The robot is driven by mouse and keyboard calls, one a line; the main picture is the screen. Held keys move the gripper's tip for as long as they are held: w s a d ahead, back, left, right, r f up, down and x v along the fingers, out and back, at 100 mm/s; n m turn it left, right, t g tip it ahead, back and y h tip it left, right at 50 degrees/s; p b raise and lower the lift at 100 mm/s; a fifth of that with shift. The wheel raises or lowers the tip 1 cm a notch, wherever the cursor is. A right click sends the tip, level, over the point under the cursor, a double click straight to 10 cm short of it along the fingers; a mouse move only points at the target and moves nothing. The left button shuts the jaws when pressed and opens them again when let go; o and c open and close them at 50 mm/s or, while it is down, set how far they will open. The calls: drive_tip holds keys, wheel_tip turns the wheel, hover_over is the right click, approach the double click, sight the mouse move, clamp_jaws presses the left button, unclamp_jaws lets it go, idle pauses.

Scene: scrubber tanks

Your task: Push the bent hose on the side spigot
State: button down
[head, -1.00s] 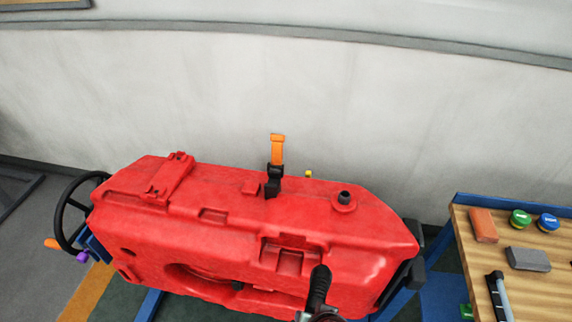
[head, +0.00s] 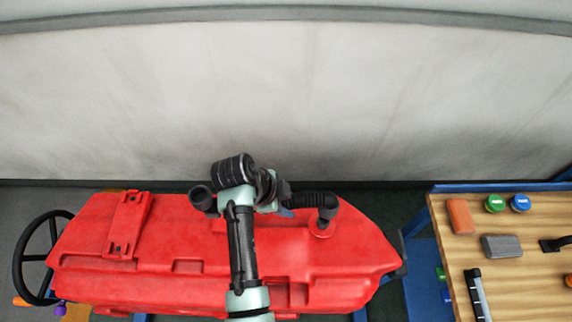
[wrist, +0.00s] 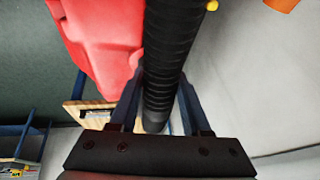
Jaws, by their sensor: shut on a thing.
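The red tank (head: 210,240) lies across the lower part of the head view. My gripper (head: 286,203) is shut on the black ribbed hose (head: 306,199) above the tank. The hose runs to the right and its bent end (head: 328,212) turns down over the round red boss (head: 321,231) on the tank's top right. The spigot there is hidden by the hose, so I cannot tell whether the end is above it or around it. In the wrist view the hose (wrist: 168,60) passes between both fingers of my gripper (wrist: 160,85), with the tank (wrist: 108,40) to the left.
A wooden bench (head: 520,275) with an orange block (head: 460,216), a grey block (head: 502,246), and green (head: 495,203) and blue (head: 520,203) lids stands at right. A black handwheel (head: 25,262) is at left. A pale wall (head: 300,100) stands behind the tank.

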drive_tip(key=shift+w+r, duration=0.15)
drive_tip(key=shift+w, duration=0.15)
drive_tip(key=shift+s+f+b, duration=0.2)
drive_tip(key=shift+f+b, duration=1.85)
drive_tip(key=shift+f, duration=0.35)
drive_tip(key=shift+f+b, duration=0.55)
drive_tip(key=shift+f, duration=0.05)
drive_tip(key=shift+f, duration=0.1)
drive_tip(key=shift+f+b, duration=0.6)
drive_tip(key=shift+f, duration=0.05)
drive_tip(key=shift+a+f+b, duration=0.1)
drive_tip(key=shift+f+b, duration=0.3)
drive_tip(key=shift+f, duration=0.05)
